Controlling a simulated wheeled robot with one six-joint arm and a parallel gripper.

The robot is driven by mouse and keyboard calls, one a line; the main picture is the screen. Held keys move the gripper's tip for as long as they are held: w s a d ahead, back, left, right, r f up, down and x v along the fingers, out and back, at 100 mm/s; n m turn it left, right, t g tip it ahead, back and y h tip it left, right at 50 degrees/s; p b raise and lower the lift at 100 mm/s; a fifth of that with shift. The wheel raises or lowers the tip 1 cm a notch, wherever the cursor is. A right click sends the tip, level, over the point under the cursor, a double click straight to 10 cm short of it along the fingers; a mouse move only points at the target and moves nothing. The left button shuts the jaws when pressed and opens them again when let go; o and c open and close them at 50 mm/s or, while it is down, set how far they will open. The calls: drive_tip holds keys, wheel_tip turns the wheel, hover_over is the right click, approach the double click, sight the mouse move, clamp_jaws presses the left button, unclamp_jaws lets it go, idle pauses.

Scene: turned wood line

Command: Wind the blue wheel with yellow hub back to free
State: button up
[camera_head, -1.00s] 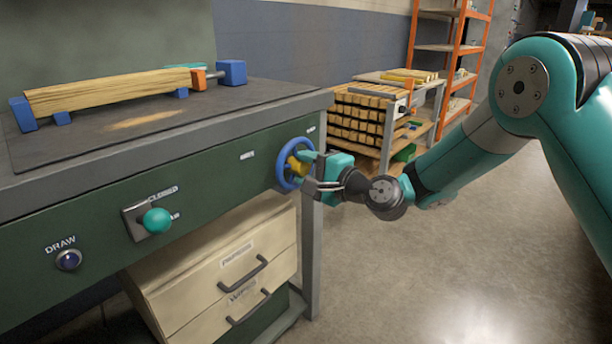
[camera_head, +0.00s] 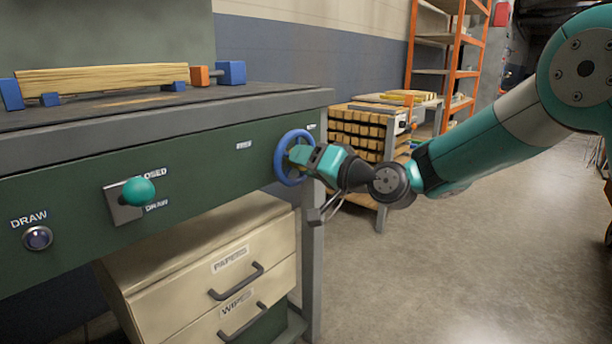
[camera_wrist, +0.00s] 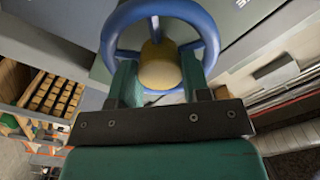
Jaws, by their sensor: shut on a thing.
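The blue wheel (camera_head: 281,157) is mounted upright on the green front panel of the bench, near its right end. My gripper (camera_head: 296,155) reaches it from the right and is shut on its hub, hiding most of the hub in the head view. In the wrist view the blue rim (camera_wrist: 207,35) arches around the yellow hub (camera_wrist: 160,66). The two teal fingers of my gripper (camera_wrist: 159,84) lie on either side of that hub. A small label (camera_head: 311,127) sits above the wheel, too small to read.
A lever with a teal knob (camera_head: 138,191) and a DRAW button (camera_head: 37,238) are on the panel to the left. Drawers (camera_head: 222,270) stand below. A wood cart (camera_head: 365,134) and orange shelving (camera_head: 457,60) are behind.

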drive_tip(key=shift+w+d+f+n+b, duration=0.1)
drive_tip(key=shift+n+b, duration=3.8)
drive_tip(key=shift+n, duration=0.2)
drive_tip(key=shift+w+d+f+n+b, duration=0.1)
drive_tip(key=shift+n+b, duration=3.75)
drive_tip(key=shift+n, duration=0.25)
drive_tip(key=shift+r, duration=0.1)
drive_tip(key=o, duration=0.6)
drive_tip(key=shift+o, duration=0.2)
drive_tip(key=shift+s, duration=0.15)
